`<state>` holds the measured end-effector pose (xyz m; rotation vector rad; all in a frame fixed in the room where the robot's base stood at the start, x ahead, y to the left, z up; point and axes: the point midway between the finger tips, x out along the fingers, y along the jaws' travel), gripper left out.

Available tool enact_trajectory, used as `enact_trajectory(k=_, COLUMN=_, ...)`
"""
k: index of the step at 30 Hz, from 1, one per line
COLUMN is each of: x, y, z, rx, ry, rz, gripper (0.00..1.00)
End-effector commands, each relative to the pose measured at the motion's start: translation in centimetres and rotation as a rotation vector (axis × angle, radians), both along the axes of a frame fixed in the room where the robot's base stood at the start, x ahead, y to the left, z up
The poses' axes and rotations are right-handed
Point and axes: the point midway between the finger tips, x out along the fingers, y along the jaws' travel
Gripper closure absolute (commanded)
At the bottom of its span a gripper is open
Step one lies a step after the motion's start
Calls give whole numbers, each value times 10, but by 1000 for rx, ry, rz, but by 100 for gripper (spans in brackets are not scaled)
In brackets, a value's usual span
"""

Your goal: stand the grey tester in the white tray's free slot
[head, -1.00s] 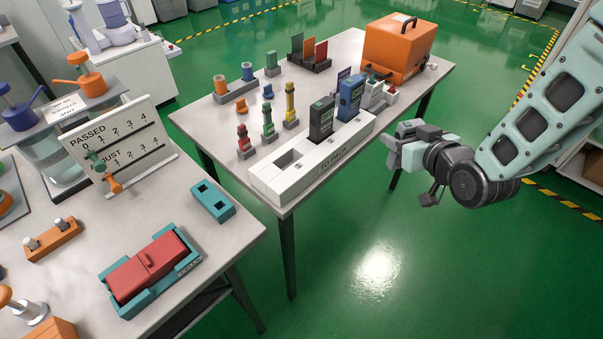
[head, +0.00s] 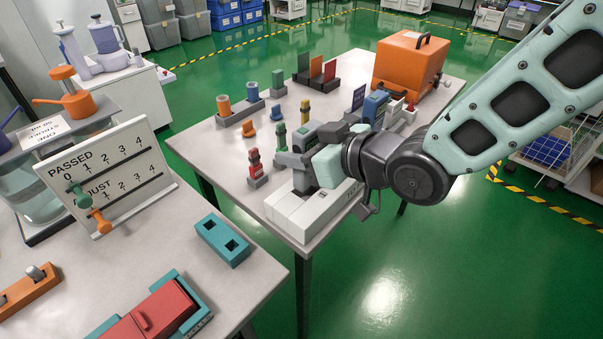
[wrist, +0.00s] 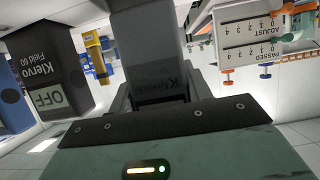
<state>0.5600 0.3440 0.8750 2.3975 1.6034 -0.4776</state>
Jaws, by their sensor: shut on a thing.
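My gripper (head: 308,158) is over the near-left part of the white tray (head: 291,216), shut on the grey tester. In the wrist view the grey tester (wrist: 153,40) is between the fingers, with a dim "Klervo" label. In the head view my gripper hides most of the tester and the free slot. I cannot tell whether the tester's lower end is in the slot or above it. A dark tester (wrist: 55,60) marked "Klervo Field 60" and "OFF" stands close beside it.
A red figure-like piece (head: 255,166) and other small coloured pieces stand left of the tray. An orange box (head: 405,65) is at the table's far end. A PASSED/ADJUST board (head: 105,178) and a teal two-hole block (head: 222,241) are on the nearer table.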

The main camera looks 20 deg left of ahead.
Motion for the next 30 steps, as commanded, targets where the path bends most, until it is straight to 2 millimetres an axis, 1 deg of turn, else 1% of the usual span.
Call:
enact_trajectory(k=5, x=0, y=0, z=-14, rx=0, ry=1, rz=0, gripper=76)
enact_trajectory(k=6, x=0, y=0, z=-20, rx=-2, ry=3, rz=-1, gripper=80)
enact_trajectory(k=7, x=0, y=-1, z=-25, rx=-4, ry=4, rz=0, gripper=80)
enact_trajectory(k=9, x=-1, y=-1, z=-37, rx=-7, ry=5, rz=0, gripper=90)
enact_trajectory(k=10, x=-1, y=-1, z=-42, rx=-9, ry=7, rz=1, gripper=89)
enact_trajectory(k=12, x=-1, y=-2, z=-49, rx=-12, ry=8, rz=0, gripper=100)
enact_trajectory(k=18, x=-1, y=-3, z=-51, rx=-14, ry=9, rz=-1, gripper=100)
enact_trajectory(k=19, x=-1, y=-3, z=-51, rx=-15, ry=9, rz=-2, gripper=43)
enact_trajectory(k=20, x=-1, y=-3, z=-51, rx=-14, ry=9, rz=-2, gripper=35)
enact_trajectory(k=21, x=-1, y=-3, z=-51, rx=-12, ry=8, rz=-2, gripper=29)
enact_trajectory(k=30, x=-1, y=-3, z=-45, rx=-3, ry=2, rz=-1, gripper=29)
